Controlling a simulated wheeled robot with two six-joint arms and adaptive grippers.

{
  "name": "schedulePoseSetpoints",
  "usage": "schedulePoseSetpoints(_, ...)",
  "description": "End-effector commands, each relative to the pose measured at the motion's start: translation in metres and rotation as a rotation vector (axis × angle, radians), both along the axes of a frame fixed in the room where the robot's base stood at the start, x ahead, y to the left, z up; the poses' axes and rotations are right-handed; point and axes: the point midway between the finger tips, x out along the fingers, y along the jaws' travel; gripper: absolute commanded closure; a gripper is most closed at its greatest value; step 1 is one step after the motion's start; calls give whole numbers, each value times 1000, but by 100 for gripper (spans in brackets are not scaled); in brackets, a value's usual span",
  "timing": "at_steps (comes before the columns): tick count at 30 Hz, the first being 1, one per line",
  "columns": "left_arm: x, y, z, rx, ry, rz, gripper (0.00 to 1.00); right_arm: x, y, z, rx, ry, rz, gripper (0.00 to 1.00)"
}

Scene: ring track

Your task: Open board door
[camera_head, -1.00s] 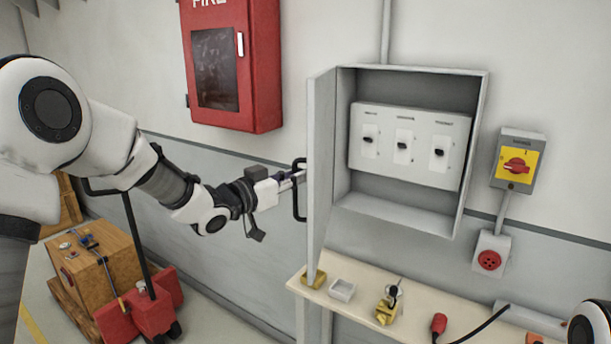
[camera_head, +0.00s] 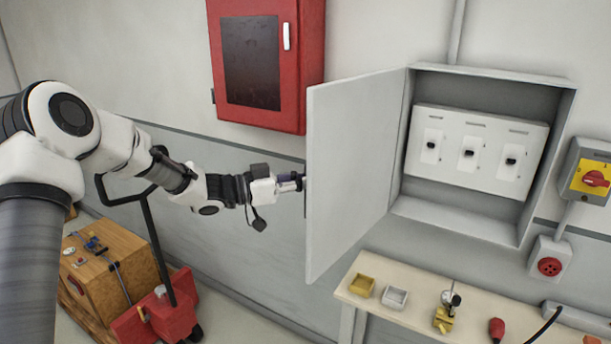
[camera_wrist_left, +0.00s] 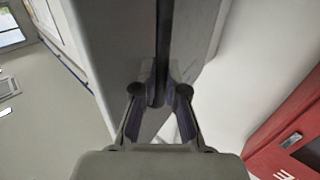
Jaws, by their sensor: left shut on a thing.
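The board is a grey wall box (camera_head: 490,140) with its door (camera_head: 350,165) standing wide open, hinged on the box's left side. Inside is a pale panel with three black switches (camera_head: 470,152). My left gripper (camera_head: 300,182) is at the outer face of the door, near its free edge; the door hides the fingertips in the head view. In the left wrist view, the fingers (camera_wrist_left: 160,95) are shut on the dark bar handle (camera_wrist_left: 163,45) on the door (camera_wrist_left: 120,40). My right gripper is not in view.
A red fire cabinet (camera_head: 265,65) hangs on the wall left of the door. A narrow shelf (camera_head: 410,300) with small trays and a padlock-like piece runs below the box. A red pallet truck (camera_head: 165,315) with a wooden crate (camera_head: 110,270) stands at lower left.

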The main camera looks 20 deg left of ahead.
Motion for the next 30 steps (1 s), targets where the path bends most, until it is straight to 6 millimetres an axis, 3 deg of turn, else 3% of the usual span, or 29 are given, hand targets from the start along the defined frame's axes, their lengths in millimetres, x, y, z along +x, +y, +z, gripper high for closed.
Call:
schedulePoseSetpoints(9, 0, 0, 0, -1, 0, 0, 100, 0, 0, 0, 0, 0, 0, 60)
schedulePoseSetpoints(10, 0, 0, 0, -1, 0, 0, 78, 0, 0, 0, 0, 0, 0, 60)
schedulePoseSetpoints(20, 0, 1, 0, -1, 0, 1, 77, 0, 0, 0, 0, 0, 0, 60)
schedulePoseSetpoints(25, -14, 17, 1, -6, -2, 3, 77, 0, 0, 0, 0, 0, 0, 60)
schedulePoseSetpoints(30, -44, 49, 1, -10, -5, 4, 77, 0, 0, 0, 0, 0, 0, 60)
